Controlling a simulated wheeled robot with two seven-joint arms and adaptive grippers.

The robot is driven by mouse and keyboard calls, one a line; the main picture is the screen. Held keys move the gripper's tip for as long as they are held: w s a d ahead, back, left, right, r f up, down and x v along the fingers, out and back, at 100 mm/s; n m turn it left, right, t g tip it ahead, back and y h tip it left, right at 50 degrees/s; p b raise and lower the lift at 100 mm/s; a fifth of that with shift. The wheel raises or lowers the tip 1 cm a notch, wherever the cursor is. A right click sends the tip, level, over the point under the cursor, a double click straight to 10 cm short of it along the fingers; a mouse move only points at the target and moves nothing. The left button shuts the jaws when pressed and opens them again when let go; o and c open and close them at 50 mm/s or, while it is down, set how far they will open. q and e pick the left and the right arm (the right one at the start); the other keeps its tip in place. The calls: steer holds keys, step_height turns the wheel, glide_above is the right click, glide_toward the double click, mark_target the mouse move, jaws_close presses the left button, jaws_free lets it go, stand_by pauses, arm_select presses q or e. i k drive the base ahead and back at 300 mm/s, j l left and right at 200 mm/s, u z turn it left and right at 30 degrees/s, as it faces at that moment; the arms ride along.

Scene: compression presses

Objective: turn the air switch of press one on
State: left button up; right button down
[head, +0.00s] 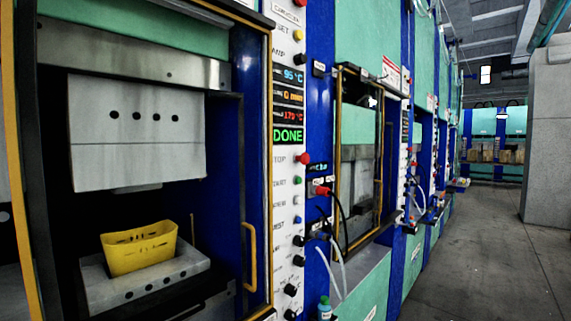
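The nearest press (137,145) stands open at the left, with a yellow part (139,248) on its lower grey block. Its white control panel (285,215) runs down its right edge. The panel has a lit display (288,105) with a green DONE field, a red button (305,158), a green button (297,180) and several black knobs (298,261) lower down. The small labels are too blurred to tell which one is the air switch or how it is set. Whether this is press one cannot be read. Neither of my grippers is in view.
More presses stand in a row to the right, the second with a yellow-edged door frame (338,165). A bottle (324,308) stands below. A yellow handle (249,256) juts out. The grey floor (480,255) at right is clear.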

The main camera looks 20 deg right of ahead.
mark_target(299, 241)
steer(key=l+z, duration=0.25)
steer(key=l, duration=0.4)
steer(key=l+z, duration=0.25)
steer(key=l, duration=0.4)
